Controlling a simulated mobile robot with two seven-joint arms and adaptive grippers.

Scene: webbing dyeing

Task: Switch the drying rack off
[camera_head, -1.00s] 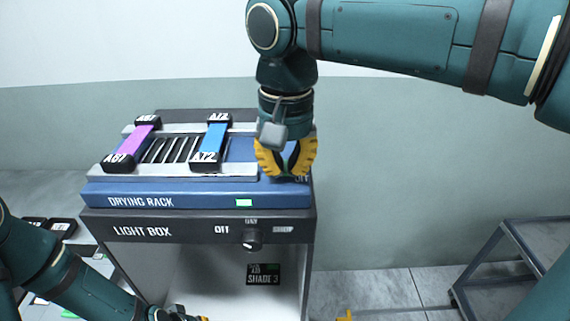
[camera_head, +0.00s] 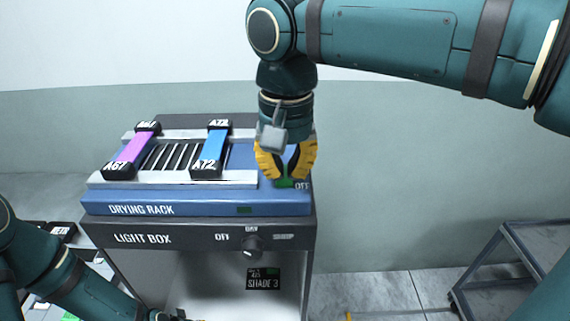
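The drying rack (camera_head: 195,203) is a blue unit on top of the light box. A purple strip (camera_head: 132,148) and a blue strip (camera_head: 212,150) with black end clips lie across its slats. The small indicator (camera_head: 244,210) on its front is dark green. My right gripper (camera_head: 286,178) points down at the rack's right end, beside an "OFF" label (camera_head: 302,186). A green part (camera_head: 284,184) shows at its yellow fingertips, which hide most of the switch area; I cannot tell their exact gap. My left gripper (camera_head: 182,318) is mostly cut off at the bottom edge.
The light box (camera_head: 190,237) below has a knob (camera_head: 252,245) and a black "SHADE 3" card (camera_head: 263,279) inside. A grey metal cart (camera_head: 510,265) stands at the right. Dark cards lie at the lower left.

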